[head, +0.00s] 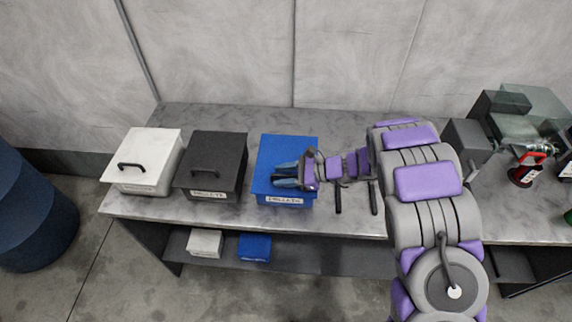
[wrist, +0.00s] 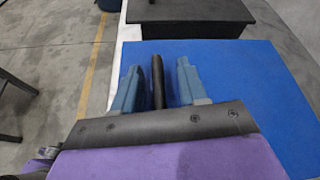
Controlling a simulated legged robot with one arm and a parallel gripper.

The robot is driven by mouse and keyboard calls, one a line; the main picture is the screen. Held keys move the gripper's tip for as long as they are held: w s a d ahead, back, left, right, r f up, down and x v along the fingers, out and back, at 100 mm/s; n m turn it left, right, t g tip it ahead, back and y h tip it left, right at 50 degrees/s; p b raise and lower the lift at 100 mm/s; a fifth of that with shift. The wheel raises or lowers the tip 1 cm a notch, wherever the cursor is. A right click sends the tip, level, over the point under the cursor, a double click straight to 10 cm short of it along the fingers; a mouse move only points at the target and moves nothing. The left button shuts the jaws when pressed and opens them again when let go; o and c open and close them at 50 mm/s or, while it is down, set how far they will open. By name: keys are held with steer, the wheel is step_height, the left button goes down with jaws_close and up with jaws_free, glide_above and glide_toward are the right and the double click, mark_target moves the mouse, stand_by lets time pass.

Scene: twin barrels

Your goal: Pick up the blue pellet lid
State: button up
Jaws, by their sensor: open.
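The blue pellet box with its blue lid (head: 291,150) stands on the table, right of the black box in the head view. The lid fills much of the wrist view (wrist: 245,75). Its dark bar handle (wrist: 157,80) shows between my fingers in the wrist view. My gripper (head: 284,175) is over the lid, with its fingers apart on either side of the handle. In the wrist view my gripper (wrist: 157,85) is open, with a gap on both sides of the handle. The handle's lower part is hidden behind my gripper.
A black lidded box (head: 212,163) and a white lidded box (head: 146,160) stand to the left on the table (head: 240,221). Smaller white (head: 204,242) and blue (head: 254,247) boxes sit on the lower shelf. A red tool (head: 524,170) lies at the right.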

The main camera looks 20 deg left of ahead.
steer(key=shift+a+f, duration=0.15)
steer(key=shift+a, duration=0.25)
steer(key=shift+d, duration=0.6)
steer(key=shift+c, duration=0.4)
steer(key=shift+d+r, duration=0.2)
steer(key=shift+d, duration=0.15)
steer(key=c, duration=0.3)
steer(key=shift+a, duration=0.2)
steer(key=shift+c, duration=1.4)
steer(key=shift+a+f, duration=0.15)
steer(key=shift+a, duration=0.25)
jaws_close()
